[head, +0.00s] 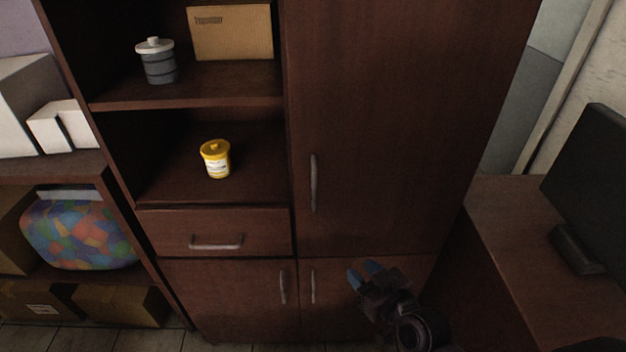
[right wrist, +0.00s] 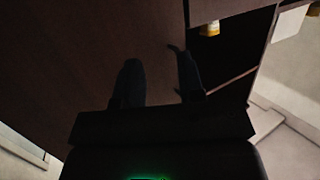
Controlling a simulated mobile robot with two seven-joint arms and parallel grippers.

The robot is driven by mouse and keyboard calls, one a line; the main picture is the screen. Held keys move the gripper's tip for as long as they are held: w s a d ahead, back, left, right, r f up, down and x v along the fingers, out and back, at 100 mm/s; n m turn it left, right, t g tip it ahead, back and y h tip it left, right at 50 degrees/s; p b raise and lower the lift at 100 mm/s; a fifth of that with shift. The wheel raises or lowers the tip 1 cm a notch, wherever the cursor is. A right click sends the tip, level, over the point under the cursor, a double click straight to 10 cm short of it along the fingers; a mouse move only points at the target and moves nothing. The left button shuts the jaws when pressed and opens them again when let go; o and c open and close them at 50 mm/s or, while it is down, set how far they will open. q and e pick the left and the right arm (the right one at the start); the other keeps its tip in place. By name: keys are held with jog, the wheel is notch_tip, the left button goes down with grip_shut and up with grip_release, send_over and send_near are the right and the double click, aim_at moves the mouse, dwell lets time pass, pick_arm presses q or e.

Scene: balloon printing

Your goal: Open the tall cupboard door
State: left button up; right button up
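The tall cupboard door (head: 400,120) is dark brown wood and stands shut on the right side of the cupboard. Its vertical metal handle (head: 314,183) is near the door's lower left edge. My right gripper (head: 364,273) is below and to the right of this handle, in front of the lower cupboard doors, and apart from the handle. In the right wrist view its two dark fingers (right wrist: 158,82) stand apart with nothing seen between them, facing dark wood. The handle cannot be made out there. My left gripper is not in view.
Below are a drawer (head: 222,231) and lower doors with handles. Open shelves hold a yellow jar (head: 215,158), a grey canister (head: 157,61) and a cardboard box (head: 232,32). A desk (head: 505,215) with a monitor (head: 592,190) stands close on the right.

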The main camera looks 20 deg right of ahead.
jog(key=w+a+r+n+t+y+p, duration=0.1)
jog(key=w+r, duration=0.2)
jog(key=r, duration=0.3)
jog(key=w+a+r+t+y+p, duration=0.1)
jog(key=w+r+p, duration=0.1)
jog(key=r, duration=0.3)
send_over(314, 212)
jog(key=shift+w+d+r+p, duration=0.1)
jog(key=shift+w+r+p, duration=0.15)
jog(key=shift+w+p, duration=0.1)
jog(key=shift+c, duration=0.5)
jog(key=shift+s, duration=0.1)
grip_shut()
